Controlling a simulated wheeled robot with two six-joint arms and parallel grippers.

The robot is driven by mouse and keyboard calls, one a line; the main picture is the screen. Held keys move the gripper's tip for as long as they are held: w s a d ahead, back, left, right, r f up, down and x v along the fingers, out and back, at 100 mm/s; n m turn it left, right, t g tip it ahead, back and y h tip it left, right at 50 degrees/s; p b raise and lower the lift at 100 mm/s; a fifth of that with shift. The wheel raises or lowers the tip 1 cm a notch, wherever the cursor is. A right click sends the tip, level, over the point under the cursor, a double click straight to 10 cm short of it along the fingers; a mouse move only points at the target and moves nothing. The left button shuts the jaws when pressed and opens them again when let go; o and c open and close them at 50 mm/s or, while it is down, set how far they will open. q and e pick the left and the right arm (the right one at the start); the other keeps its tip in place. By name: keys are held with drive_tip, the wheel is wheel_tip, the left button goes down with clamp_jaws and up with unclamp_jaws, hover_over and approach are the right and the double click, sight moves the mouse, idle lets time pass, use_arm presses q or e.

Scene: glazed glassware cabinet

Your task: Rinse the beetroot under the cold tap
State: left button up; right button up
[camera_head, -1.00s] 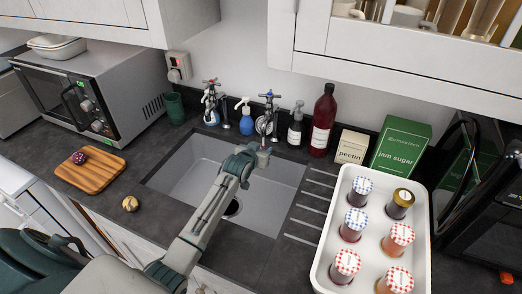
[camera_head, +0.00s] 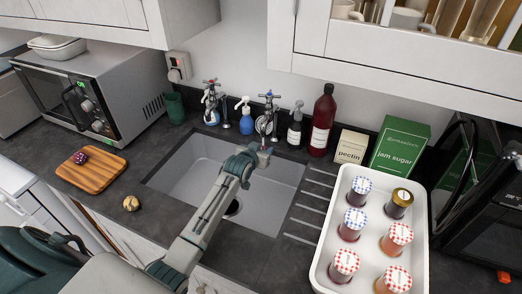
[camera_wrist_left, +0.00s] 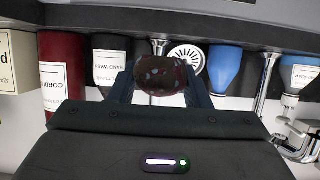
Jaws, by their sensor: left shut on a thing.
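My left gripper (camera_head: 262,156) reaches over the sink (camera_head: 190,182) to just below the cold tap (camera_head: 268,110), which has a blue top. In the left wrist view my left gripper (camera_wrist_left: 158,92) is shut on the beetroot (camera_wrist_left: 160,76), a round, dark red-brown thing with pale patches. The beetroot is hard to make out in the head view, and I see no clear water stream on it. The hot tap (camera_head: 211,95), with a red top, stands to the left. My right gripper is not in view.
A wooden board (camera_head: 95,176) holds a purple round thing (camera_head: 80,158); a small yellowish round thing (camera_head: 131,203) lies nearby. Behind the sink stand a blue bottle (camera_head: 246,124), hand wash (camera_head: 295,130) and cordial (camera_head: 322,120). A white tray (camera_head: 322,262) of jars is at right.

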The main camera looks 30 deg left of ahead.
use_arm(q)
drive_tip(key=shift+a, duration=0.2)
drive_tip(key=shift+d, duration=0.2)
drive_tip(key=shift+d+p, duration=0.3)
drive_tip(key=shift+d, duration=0.15)
drive_tip(key=shift+a, duration=0.2)
drive_tip(key=shift+a, duration=0.45)
drive_tip(key=shift+d, duration=0.2)
drive_tip(key=shift+d+p, duration=0.4)
drive_tip(key=shift+d, duration=0.05)
drive_tip(key=shift+a, duration=0.2)
drive_tip(key=shift+a, duration=0.45)
